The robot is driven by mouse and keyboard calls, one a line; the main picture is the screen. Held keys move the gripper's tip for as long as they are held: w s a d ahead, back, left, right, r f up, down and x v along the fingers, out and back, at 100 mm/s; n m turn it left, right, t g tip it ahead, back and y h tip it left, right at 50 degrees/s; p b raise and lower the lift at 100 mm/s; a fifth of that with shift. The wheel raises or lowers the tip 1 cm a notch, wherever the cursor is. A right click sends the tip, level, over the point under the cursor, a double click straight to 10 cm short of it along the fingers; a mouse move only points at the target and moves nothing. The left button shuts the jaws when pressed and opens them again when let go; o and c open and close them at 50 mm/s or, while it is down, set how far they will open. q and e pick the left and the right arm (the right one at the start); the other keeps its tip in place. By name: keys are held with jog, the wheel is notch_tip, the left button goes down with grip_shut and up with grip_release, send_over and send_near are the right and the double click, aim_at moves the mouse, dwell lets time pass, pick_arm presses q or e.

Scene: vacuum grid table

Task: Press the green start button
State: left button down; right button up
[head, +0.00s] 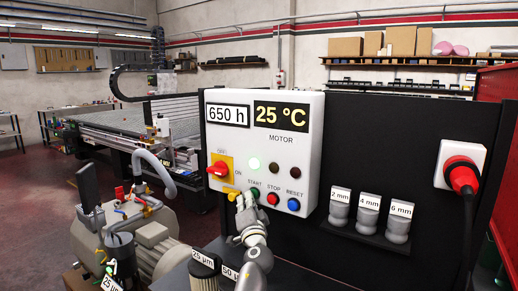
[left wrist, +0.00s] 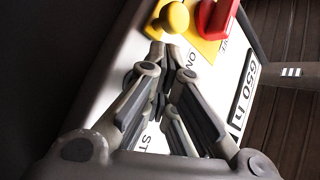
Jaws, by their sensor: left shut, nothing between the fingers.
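The white control box (head: 222,140) faces me in the head view, with a START label (head: 254,183) on its front. My right gripper is out of view.
A yellow button (head: 232,193) sits left of my fingertips, with the red rotary switch (head: 218,169) above it. The red STOP button (head: 273,198) and blue RESET button (head: 293,204) are to the right. A green lamp (head: 255,162) glows above START.

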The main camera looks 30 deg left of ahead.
pick_arm(q)
jog(key=shift+s, duration=0.35)
jog(key=s+p, duration=0.3)
jog(key=s, duration=0.3)
jog(key=shift+a, duration=0.2)
dwell(0.9)
